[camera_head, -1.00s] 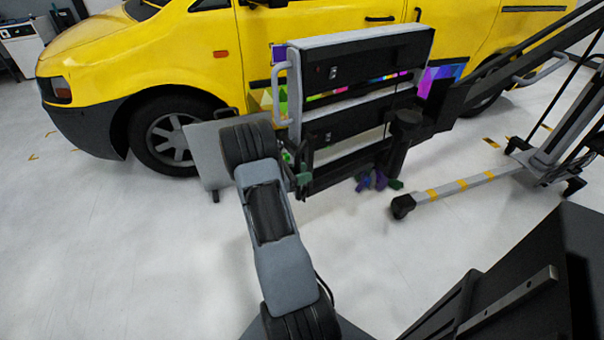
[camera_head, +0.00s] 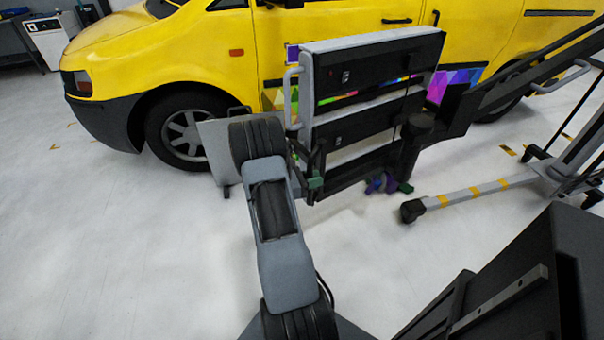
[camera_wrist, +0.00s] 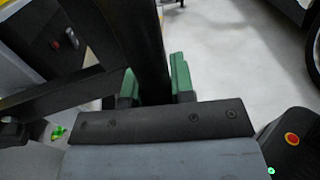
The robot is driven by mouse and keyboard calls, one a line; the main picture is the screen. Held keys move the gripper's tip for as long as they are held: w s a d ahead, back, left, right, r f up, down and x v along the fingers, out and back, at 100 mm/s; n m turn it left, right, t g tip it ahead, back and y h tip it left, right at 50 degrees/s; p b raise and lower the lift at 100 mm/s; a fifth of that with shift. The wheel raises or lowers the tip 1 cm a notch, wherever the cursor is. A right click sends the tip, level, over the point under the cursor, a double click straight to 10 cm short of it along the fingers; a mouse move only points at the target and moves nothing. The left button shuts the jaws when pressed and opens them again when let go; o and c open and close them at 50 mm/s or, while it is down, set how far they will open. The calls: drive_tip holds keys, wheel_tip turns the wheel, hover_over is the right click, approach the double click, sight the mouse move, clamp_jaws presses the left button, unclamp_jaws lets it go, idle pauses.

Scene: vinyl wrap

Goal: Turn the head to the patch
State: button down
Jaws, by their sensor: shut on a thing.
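The heater head (camera_head: 375,75) is a wide black panel unit with a pale top and a grey handle at its left end, carried on the stand's dark arm. It is in front of the yellow van's side. The patch of coloured vinyl (camera_head: 458,80) on the van shows to the right of the head, with more colours through its gaps; the rest is hidden. My gripper (camera_wrist: 154,84) has green fingers on both sides of a black bar (camera_wrist: 147,45) of the head frame and is shut on it. In the head view my gripper (camera_head: 308,175) is partly hidden at the head's lower left.
The yellow van (camera_head: 340,27) stands behind, its front wheel (camera_head: 185,135) at left. The stand's wheeled leg (camera_head: 470,195) with yellow stripes lies on the floor at right. White floor (camera_head: 130,250) is clear at left. A cart (camera_head: 52,42) stands far left.

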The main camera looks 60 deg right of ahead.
drive_tip(key=shift+s, duration=0.15)
drive_tip(key=c, duration=1)
unclamp_jaws()
drive_tip(key=v, duration=1.4)
drive_tip(key=shift+d+p, duration=0.1)
drive_tip(key=shift+p, duration=0.3)
